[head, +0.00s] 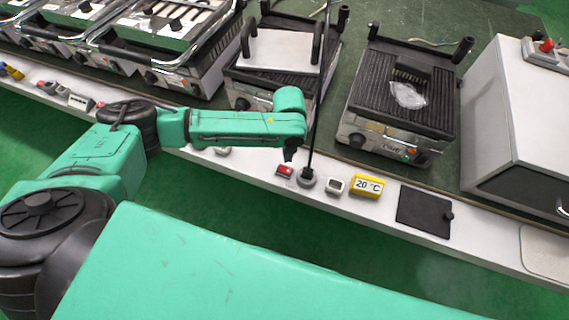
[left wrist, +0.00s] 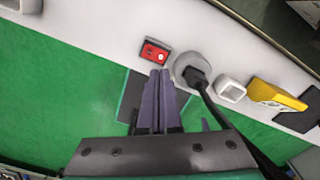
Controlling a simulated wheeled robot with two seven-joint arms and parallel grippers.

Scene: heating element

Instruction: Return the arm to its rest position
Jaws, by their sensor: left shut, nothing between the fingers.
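My left arm reaches in from the left in the head view, over the front edge of the bench. Its gripper (head: 290,155) points down, mostly hidden behind the wrist link. In the left wrist view the two dark fingers (left wrist: 160,74) lie together, shut and empty. The fingertips appear just short of a small red switch box (left wrist: 154,51), over the bench's edge and the green floor. That switch box (head: 285,170) also shows in the head view, just below the gripper. My right gripper is in neither view.
A round grey base with a black lever (head: 307,178), a small white device (head: 335,185), a yellow 20 °C display (head: 368,185) and a black plate (head: 424,212) line the white bench edge. Behind stand a grill (head: 370,95) with a clear packet (head: 407,94) and a large white box (head: 520,105).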

